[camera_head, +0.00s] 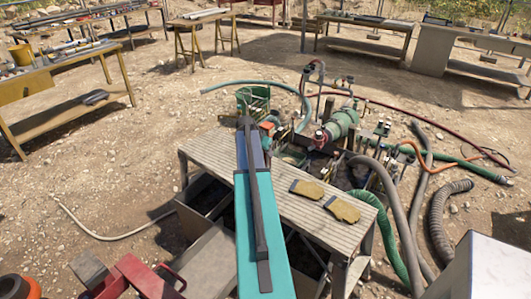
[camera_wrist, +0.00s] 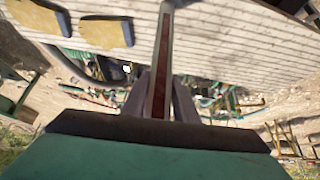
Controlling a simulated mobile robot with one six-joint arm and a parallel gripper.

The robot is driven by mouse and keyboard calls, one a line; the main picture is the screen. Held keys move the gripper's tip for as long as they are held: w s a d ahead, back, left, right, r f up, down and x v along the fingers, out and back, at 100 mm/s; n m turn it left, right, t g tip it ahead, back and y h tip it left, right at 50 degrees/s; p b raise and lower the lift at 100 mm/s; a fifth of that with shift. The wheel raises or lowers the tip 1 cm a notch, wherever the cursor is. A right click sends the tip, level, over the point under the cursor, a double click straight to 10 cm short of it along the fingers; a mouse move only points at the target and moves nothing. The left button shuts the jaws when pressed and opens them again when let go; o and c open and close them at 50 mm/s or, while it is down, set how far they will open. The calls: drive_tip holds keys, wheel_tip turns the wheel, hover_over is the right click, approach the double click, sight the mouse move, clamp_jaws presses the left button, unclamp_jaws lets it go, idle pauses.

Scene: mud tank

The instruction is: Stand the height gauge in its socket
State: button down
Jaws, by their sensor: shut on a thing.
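The height gauge (camera_wrist: 164,38) is a slim grey bar with a dark red strip down its face. In the wrist view it runs from between the fingers of my gripper (camera_wrist: 160,90) to the top edge. My gripper is shut on it, above the slatted bench. In the head view a long dark bar (camera_head: 258,205) over my teal arm looks like the same gauge, tilted. It hides part of the arm, and my fingers cannot be made out there. I cannot pick out the socket in either view.
The slatted bench (camera_head: 300,205) carries two tan gloves (camera_head: 342,209), also in the wrist view (camera_wrist: 106,31). Behind it stand a green pump (camera_head: 343,122), pipes and fittings. Thick hoses (camera_head: 392,205) lie to the right. Worktables stand farther back, with open dirt between.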

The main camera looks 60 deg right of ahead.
drive_tip(key=shift+f, duration=0.1)
drive_tip(key=c, duration=1.4)
unclamp_jaws()
drive_tip(key=b+v, duration=0.4)
drive_tip(key=v, duration=0.9)
drive_tip(key=shift+a+r, duration=0.2)
drive_tip(key=shift+r, duration=0.1)
drive_tip(key=shift+w, duration=0.1)
